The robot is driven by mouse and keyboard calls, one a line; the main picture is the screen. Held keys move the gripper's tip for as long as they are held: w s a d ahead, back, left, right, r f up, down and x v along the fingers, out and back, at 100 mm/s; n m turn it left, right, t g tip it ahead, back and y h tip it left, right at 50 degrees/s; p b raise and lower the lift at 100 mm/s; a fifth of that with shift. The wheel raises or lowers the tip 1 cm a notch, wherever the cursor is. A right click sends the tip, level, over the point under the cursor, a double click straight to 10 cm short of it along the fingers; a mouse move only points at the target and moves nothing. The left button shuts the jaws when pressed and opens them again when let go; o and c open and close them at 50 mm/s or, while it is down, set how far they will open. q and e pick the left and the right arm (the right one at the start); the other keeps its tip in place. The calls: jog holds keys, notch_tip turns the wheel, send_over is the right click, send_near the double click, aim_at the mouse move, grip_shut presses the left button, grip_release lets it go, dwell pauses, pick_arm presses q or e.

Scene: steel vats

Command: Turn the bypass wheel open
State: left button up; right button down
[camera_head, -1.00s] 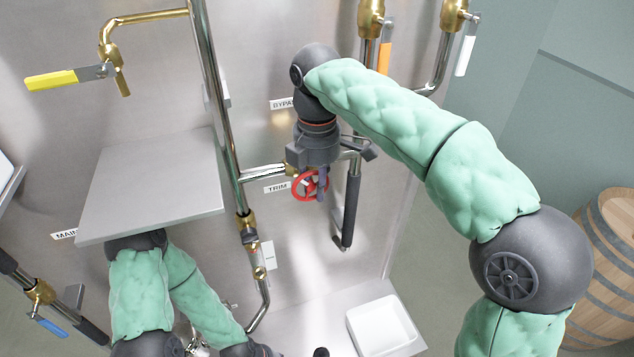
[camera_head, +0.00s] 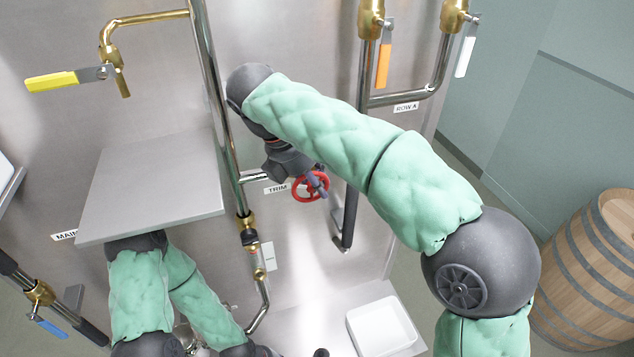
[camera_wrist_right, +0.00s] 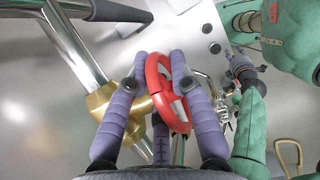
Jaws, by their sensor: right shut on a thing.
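The red handwheel (camera_head: 311,186) is on a brass valve body (camera_wrist_right: 112,108) in front of the steel wall, beside the TRIM label (camera_head: 277,188). It also shows in the right wrist view (camera_wrist_right: 160,72). My right gripper (camera_head: 318,182) is shut on the wheel's rim. In the right wrist view its purple fingers (camera_wrist_right: 158,68) sit on either side of the rim. My right forearm hides part of the valve and the wall above it.
A vertical steel pipe (camera_head: 216,110) runs left of the wheel. A black-sleeved pipe (camera_head: 350,205) hangs just to its right. A grey shelf (camera_head: 160,185) juts out above my left arm. A white tray (camera_head: 383,326) sits below, and a barrel (camera_head: 590,265) stands at right.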

aim_at(294, 181)
jog(key=shift+r+t+h, duration=0.15)
jog(key=shift+t+h, duration=0.15)
jog(key=shift+h, duration=0.6)
jog(key=c, duration=1.1)
grip_release()
jog(key=shift+a, duration=0.1)
jog(key=shift+v, duration=3.6)
jog(key=shift+a, duration=0.1)
